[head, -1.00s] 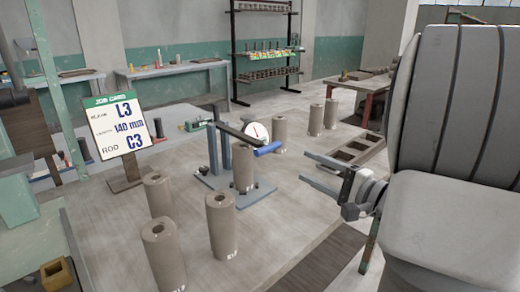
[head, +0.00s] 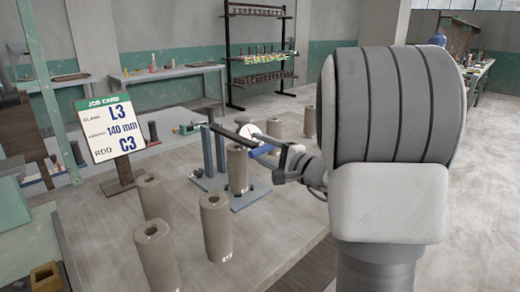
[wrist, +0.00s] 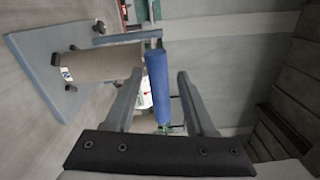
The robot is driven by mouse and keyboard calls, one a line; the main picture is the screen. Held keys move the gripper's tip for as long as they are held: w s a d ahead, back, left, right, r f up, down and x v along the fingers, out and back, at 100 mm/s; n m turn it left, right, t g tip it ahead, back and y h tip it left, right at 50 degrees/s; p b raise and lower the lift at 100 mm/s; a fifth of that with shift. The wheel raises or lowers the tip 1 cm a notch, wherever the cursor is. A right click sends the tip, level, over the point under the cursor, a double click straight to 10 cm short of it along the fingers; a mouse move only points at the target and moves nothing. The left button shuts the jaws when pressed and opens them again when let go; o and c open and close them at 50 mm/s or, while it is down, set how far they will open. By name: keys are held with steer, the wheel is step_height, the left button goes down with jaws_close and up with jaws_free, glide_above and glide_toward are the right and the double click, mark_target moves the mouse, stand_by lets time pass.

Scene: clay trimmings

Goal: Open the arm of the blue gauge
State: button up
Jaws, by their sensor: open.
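The gauge has a blue-grey base plate (head: 247,199), two blue-grey posts (head: 208,152), a dark level arm (head: 228,133), a white dial (head: 247,130) and a blue handle (head: 261,151). A brown clay cylinder (head: 237,170) stands upright on the base, under the arm; it also shows in the wrist view (wrist: 105,63). My gripper (head: 268,150) is at the handle, on the right side of the gauge. In the wrist view my open fingers (wrist: 160,76) lie on either side of the blue handle (wrist: 158,88), with gaps showing. Contact with it is not visible.
Several hollow clay cylinders (head: 216,228) stand on the table (head: 190,190) in front of the gauge. Another (head: 308,122) stands behind it. A job card (head: 108,128) reading L3, 140 mm, C3 stands at the left. A shelf rack (head: 258,55) is at the back.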

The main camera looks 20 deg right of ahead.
jaws_close()
stand_by(1.4)
